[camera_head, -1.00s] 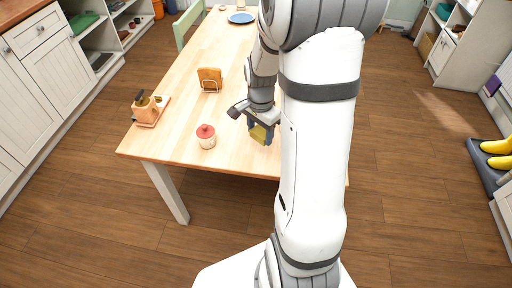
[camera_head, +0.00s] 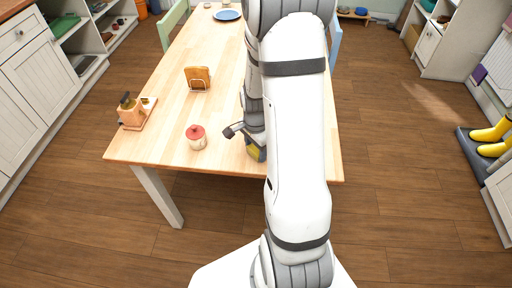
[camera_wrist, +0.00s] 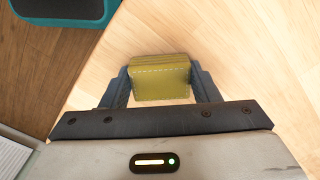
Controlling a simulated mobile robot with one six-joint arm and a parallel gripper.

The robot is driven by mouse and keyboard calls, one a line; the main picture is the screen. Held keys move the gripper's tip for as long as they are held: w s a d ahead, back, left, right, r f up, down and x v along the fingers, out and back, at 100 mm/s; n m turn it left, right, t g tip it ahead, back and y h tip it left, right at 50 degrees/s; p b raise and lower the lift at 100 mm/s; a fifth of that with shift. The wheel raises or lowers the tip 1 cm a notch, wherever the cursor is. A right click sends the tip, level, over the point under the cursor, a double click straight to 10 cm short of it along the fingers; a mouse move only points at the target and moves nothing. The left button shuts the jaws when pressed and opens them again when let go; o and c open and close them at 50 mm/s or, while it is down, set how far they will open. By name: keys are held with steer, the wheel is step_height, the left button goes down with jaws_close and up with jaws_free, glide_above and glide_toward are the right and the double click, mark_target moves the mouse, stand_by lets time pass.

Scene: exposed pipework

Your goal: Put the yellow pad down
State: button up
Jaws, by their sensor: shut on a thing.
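The yellow pad (camera_wrist: 160,82) is a thick, olive-yellow block with a stitched edge. In the wrist view it sits between the two dark fingers of my gripper (camera_wrist: 160,74), which is shut on it. Light table wood shows behind the pad. In the head view a small part of the pad (camera_head: 257,153) shows near the front edge of the table (camera_head: 225,125), beside my arm. My arm hides much of the gripper there. I cannot tell whether the pad touches the table.
A red-lidded jar (camera_head: 196,137) stands left of my gripper. A napkin-style holder (camera_head: 198,79) and a wooden tray with a brown container (camera_head: 131,113) are farther left. A blue plate (camera_head: 227,15) is at the far end. A teal-edged dark object (camera_wrist: 65,10) shows in the wrist view.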

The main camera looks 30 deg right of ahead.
mark_target(256, 150)
steer(key=shift+f, duration=0.2)
steer(key=o, duration=1)
steer(key=shift+r, duration=0.1)
steer(key=shift+c, duration=0.2)
step_height(256, 150, up, 12)
steer(key=p, duration=0.1)
steer(key=s+a+r+n+t, duration=0.2)
steer(key=s+a+r+n, duration=0.8)
steer(key=n, duration=0.5)
steer(key=shift+s+a+r+n, duration=0.2)
steer(key=shift+s+a+n, duration=0.2)
steer(key=shift+s+a, duration=0.45)
